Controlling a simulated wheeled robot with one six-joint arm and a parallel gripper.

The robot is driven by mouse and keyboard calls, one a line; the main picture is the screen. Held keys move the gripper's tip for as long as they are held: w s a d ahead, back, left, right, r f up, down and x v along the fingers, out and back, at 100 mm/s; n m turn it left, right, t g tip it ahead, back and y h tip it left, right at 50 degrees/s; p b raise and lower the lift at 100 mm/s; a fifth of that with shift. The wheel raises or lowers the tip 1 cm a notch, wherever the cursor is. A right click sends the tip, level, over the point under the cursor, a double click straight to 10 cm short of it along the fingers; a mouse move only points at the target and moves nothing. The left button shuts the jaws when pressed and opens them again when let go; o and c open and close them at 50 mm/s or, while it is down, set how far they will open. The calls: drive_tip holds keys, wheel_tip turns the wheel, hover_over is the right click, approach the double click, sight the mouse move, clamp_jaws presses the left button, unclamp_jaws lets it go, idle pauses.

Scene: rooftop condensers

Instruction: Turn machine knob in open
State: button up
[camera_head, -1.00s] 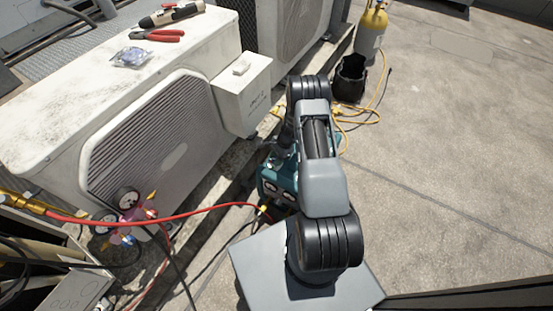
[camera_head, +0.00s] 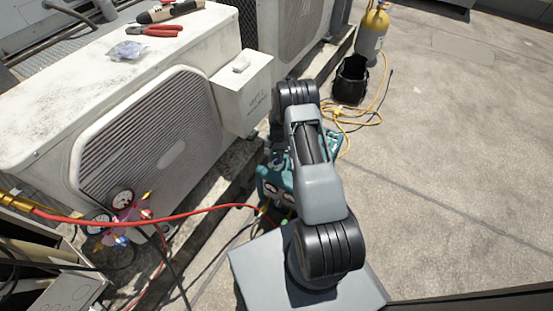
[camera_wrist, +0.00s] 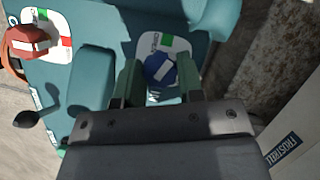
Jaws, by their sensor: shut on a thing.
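The teal machine (camera_head: 270,183) stands on the roof beside the white condenser, partly hidden behind my arm. In the wrist view its teal casing (camera_wrist: 92,75) fills much of the picture. A blue knob (camera_wrist: 160,70) sits on a white label plate with small coloured marks; its lettering is too small to read surely. My gripper (camera_wrist: 159,76) has its two dark green fingers on either side of the blue knob and is shut on it. A red knob (camera_wrist: 30,42) on a similar plate with green and red marks is at the upper left, apart from the gripper.
The white condenser (camera_head: 50,110) carries red-handled pliers (camera_head: 155,31). A red hose (camera_head: 150,217) runs from the gauges (camera_head: 122,200) to the machine. Open concrete lies right.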

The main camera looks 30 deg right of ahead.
drive_tip(key=shift+w+n+h, duration=0.2)
drive_tip(key=shift+n+h, duration=0.4)
drive_tip(key=shift+n, duration=1.1)
drive_tip(key=shift+r+n, duration=0.1)
drive_tip(key=shift+n, duration=0.2)
drive_tip(key=o, duration=0.9)
drive_tip(key=shift+s, duration=0.1)
drive_tip(key=p+v, duration=0.1)
drive_tip(key=v, duration=0.3)
drive_tip(key=p+v, duration=0.1)
drive_tip(key=v, duration=0.4)
drive_tip(key=p+v, duration=0.1)
drive_tip(key=v, duration=0.3)
drive_tip(key=shift+w+a+r, duration=0.1)
drive_tip(key=shift+w+r, duration=0.15)
drive_tip(key=shift+w, duration=0.25)
